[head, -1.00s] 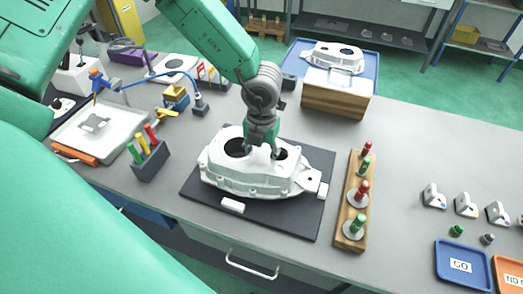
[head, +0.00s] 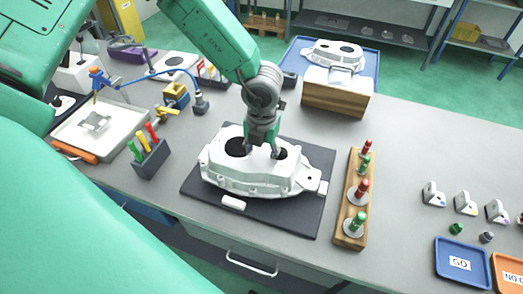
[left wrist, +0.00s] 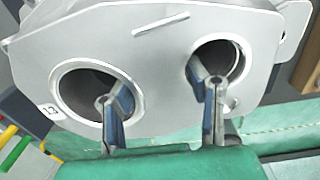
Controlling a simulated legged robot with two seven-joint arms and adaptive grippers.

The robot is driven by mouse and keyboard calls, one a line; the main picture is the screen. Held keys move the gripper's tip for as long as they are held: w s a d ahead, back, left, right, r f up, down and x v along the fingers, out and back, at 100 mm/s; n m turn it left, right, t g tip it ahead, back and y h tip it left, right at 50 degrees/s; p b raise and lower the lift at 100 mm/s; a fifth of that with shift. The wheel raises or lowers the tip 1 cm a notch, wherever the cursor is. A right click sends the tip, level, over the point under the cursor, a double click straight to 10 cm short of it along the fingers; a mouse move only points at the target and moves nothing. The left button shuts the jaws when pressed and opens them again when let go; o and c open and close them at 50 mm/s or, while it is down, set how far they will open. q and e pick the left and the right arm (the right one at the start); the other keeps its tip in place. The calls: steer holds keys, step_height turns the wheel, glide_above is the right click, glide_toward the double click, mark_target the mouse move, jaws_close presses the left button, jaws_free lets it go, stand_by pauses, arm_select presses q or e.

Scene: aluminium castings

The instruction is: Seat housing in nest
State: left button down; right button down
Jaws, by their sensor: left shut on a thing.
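A white cast housing (head: 255,176) with two round bores sits over the dark mat (head: 302,219) in the middle of the bench. My left gripper (head: 262,150) reaches down onto its top and is shut on the web between the bores. Whether the housing rests flat is hard to tell. My right gripper is not in view.
A wooden rack (head: 352,200) with red and green plugs stands close to the right of the mat. A second housing (head: 334,56) is at the back by a wooden block (head: 335,97). A dark pen holder (head: 150,158) stands left. Blue tray (head: 462,262) lies front right.

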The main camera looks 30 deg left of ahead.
mark_target(262, 152)
arm_select(q)
steer(key=shift+r+p, duration=0.1)
steer(key=shift+p, duration=0.4)
stand_by(1.2)
steer(key=shift+f+b, duration=0.7)
steer(key=shift+f, duration=0.75)
steer(key=c, duration=0.9)
jaws_free()
steer(key=shift+o, duration=0.6)
steer(key=shift+s, duration=0.1)
steer(key=shift+r, duration=0.15)
step_height(262, 152, up, 12)
steer(key=shift+d+f, duration=0.1)
steer(key=shift+f, duration=0.1)
